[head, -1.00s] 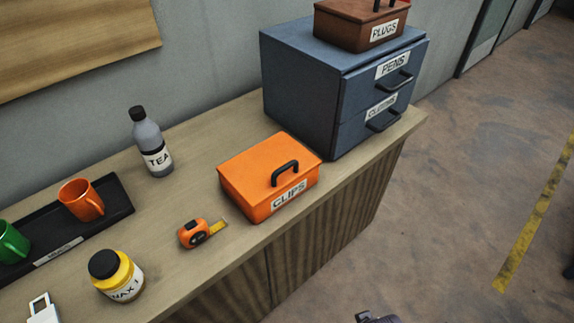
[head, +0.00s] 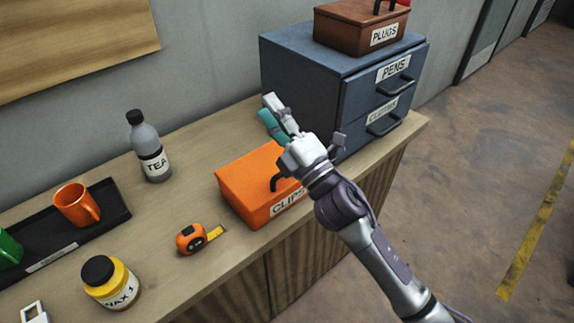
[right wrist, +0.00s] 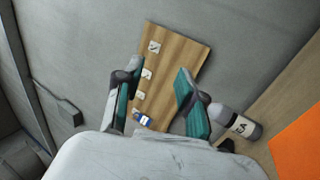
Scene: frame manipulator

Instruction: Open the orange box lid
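The orange box (head: 245,187) labelled CLIPS sits on the wooden counter with its lid shut. Its black handle (head: 276,183) is partly hidden behind my right arm. My right gripper (head: 268,108) is above and beyond the box's right part, beside the blue drawer cabinet. In the right wrist view the right gripper (right wrist: 155,100) has its teal-padded fingers apart with nothing between them. The orange lid (right wrist: 300,145) shows at that view's right edge. My left gripper is not in view.
The blue drawer cabinet (head: 300,80) with a brown PLUGS box (head: 350,25) on it stands close right of my gripper. A tea bottle (head: 149,148), tape measure (head: 190,238), yellow jar (head: 112,285) and dark tray (head: 113,203) with mugs stand left on the counter.

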